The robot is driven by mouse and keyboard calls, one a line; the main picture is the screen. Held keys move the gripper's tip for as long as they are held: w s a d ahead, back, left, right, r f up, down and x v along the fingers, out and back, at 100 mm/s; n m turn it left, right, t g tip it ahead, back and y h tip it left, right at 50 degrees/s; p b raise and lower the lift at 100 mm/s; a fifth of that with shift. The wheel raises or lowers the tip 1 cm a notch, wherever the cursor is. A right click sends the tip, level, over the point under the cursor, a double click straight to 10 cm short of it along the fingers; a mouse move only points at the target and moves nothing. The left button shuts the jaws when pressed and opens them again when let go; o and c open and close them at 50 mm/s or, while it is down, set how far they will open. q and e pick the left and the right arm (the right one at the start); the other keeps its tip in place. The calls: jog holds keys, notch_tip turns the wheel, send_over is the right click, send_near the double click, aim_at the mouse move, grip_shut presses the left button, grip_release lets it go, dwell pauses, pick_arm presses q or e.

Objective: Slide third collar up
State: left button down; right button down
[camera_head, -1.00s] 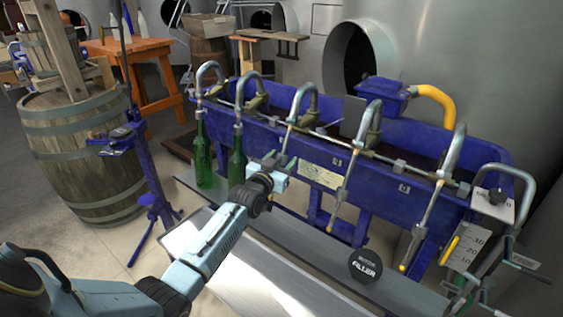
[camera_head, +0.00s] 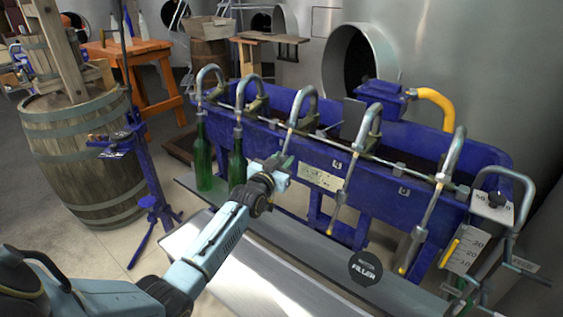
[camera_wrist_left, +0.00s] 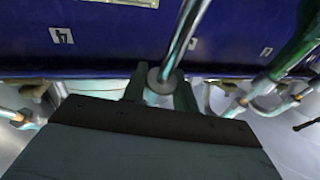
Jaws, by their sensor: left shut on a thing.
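A row of curved metal filling spouts hangs along the blue trough (camera_head: 390,165). My left gripper (camera_head: 280,165) is at the lower tube of the third spout (camera_head: 304,100) from the left. In the left wrist view, my left gripper (camera_wrist_left: 160,88) has one finger on each side of a round grey collar (camera_wrist_left: 162,80) and is shut on it. The spout tube (camera_wrist_left: 183,38) runs up from the collar. In the head view the gripper hides the collar. My right gripper is not in view.
Two green bottles (camera_head: 203,160) stand under the first two spouts. A blue stand (camera_head: 152,180) and a barrel (camera_head: 80,150) are at left.

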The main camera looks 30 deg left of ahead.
aim_at(288, 138)
pick_arm(q)
jog(key=w+r+p, duration=0.1)
jog(key=r, duration=0.1)
jog(key=r+p, duration=0.1)
jog(key=r, duration=0.1)
jog(key=w+r+p, duration=0.1)
jog(key=r, duration=0.1)
jog(key=shift+w+d, duration=0.15)
jog(key=shift+w, duration=0.15)
jog(key=shift+w+r, duration=0.1)
jog(key=shift+r, duration=0.05)
jog(key=c, duration=1.4)
grip_release()
jog(key=shift+c, duration=0.2)
jog(key=o, duration=0.4)
jog(key=shift+c, duration=0.2)
